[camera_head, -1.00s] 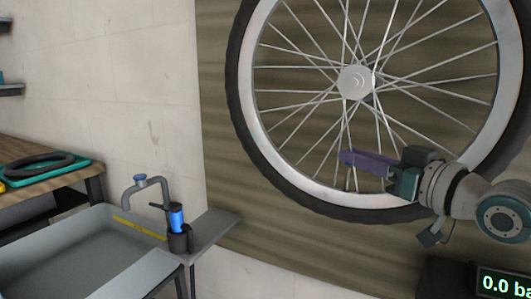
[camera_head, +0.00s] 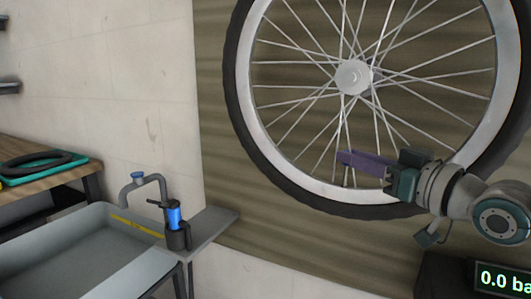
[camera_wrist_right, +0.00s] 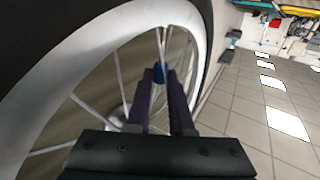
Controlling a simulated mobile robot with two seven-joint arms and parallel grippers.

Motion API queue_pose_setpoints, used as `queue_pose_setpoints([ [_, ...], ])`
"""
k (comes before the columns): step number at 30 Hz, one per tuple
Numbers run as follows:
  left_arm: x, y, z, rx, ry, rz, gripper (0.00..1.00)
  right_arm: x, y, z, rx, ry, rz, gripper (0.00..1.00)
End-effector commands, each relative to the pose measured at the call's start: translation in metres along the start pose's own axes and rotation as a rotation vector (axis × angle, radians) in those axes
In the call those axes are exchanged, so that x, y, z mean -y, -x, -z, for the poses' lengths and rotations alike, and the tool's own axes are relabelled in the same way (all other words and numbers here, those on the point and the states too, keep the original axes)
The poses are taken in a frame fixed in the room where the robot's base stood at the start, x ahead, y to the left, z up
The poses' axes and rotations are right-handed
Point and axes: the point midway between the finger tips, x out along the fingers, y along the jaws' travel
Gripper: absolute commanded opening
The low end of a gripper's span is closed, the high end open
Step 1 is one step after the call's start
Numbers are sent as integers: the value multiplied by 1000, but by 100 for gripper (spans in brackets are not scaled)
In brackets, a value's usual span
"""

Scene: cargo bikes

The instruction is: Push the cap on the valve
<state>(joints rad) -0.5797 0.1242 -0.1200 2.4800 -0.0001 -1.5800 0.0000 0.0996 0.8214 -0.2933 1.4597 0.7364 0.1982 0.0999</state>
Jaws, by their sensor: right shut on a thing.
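The bicycle wheel (camera_head: 233,95) stands upright in front of me, with its pale rim and spokes. My right gripper (camera_head: 345,158) reaches in from the right, and its purple fingers lie in front of the lower spokes, just inside the rim. In the right wrist view the gripper (camera_wrist_right: 161,75) is shut on a small blue cap (camera_wrist_right: 159,72), held at the fingertips near the rim. The valve cannot be made out clearly; whether the cap touches it I cannot tell. My left gripper is not in view.
A grey sink (camera_head: 70,235) with a tap (camera_head: 138,178) and a blue-and-black bottle-like thing (camera_head: 174,220) stands at the lower left. A wooden bench (camera_head: 50,178) holds a teal tray. A display (camera_head: 500,281) sits at the lower right, below my right arm.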

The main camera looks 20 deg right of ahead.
Motion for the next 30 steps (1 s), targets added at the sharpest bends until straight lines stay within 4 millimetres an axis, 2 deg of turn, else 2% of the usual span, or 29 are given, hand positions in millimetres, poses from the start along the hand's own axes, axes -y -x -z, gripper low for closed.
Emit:
queue_pose_setpoints([
  [30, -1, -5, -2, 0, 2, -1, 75, 0, 0, -7, 0, 1, 0, 0],
])
